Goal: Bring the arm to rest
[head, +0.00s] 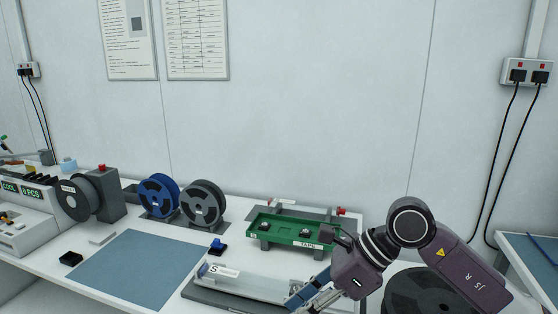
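My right arm (445,262) comes in from the lower right, over the right part of the white bench (215,232). My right gripper (312,298) is low at the bottom edge of the head view, at the right end of a grey fixture marked S (235,288). It is partly cut off, and its fingertips are not clear. I cannot tell whether it holds anything. My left gripper is not in view.
A green tray marked TAPE (273,239) holds small dark parts behind the gripper. A blue reel (158,195) and grey reel (203,203) stand left of it. A dark disc (420,290) lies under my arm. The blue mat (135,268) is bare.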

